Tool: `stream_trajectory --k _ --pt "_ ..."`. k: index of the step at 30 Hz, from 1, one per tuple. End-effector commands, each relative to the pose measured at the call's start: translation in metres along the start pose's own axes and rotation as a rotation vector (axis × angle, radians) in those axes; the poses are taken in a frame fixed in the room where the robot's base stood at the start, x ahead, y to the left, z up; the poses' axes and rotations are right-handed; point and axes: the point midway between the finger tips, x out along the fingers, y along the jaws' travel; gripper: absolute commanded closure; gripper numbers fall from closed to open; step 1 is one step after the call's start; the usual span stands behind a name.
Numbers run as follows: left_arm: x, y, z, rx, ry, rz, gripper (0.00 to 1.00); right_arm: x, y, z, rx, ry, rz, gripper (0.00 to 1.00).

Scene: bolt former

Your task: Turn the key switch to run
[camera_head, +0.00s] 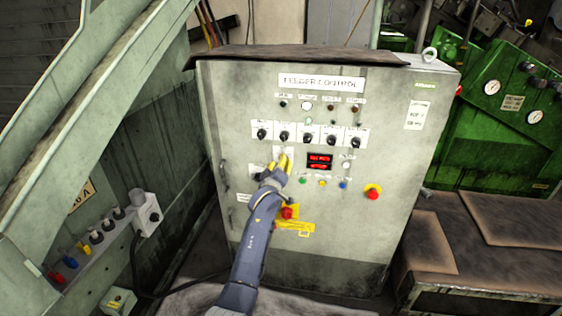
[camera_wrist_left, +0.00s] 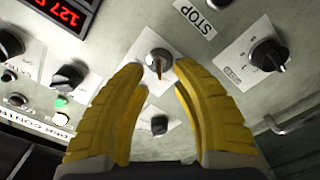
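The key switch (camera_wrist_left: 158,62) is a round silver lock with a thin brass-coloured key on a white plate, upper middle in the left wrist view. The key looks close to upright in that picture. My left gripper (camera_wrist_left: 161,75) is open, with one yellow finger on each side of the switch. I cannot tell whether either fingertip touches it. In the head view my left gripper (camera_head: 282,162) is at the feeder control cabinet (camera_head: 225,110), left of the red display, and hides the key switch. My right gripper is not in view.
A black rotary knob (camera_wrist_left: 267,55) is to the right of the switch, another (camera_wrist_left: 68,77) to the left, and a small black knob (camera_wrist_left: 159,125) shows between the fingers. A red emergency button (camera_head: 372,194) is on the right of the cabinet. A green machine (camera_head: 500,120) stands right.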

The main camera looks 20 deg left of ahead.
Motion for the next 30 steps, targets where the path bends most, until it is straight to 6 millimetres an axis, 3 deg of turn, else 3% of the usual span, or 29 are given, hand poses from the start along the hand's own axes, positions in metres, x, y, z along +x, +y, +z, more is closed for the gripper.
stream_trajectory --k 7,21,28,30 --pt "0.016 0.000 -0.001 0.001 0.000 0.000 0.75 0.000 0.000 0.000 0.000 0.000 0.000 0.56" --pt "0.020 0.000 0.000 0.000 0.001 0.000 0.73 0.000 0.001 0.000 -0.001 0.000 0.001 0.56" --pt "0.020 0.000 0.000 0.000 0.000 0.000 1.00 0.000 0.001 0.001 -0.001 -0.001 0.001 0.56" --pt "0.020 0.000 0.000 0.000 0.000 0.000 1.00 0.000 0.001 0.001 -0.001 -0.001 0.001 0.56"
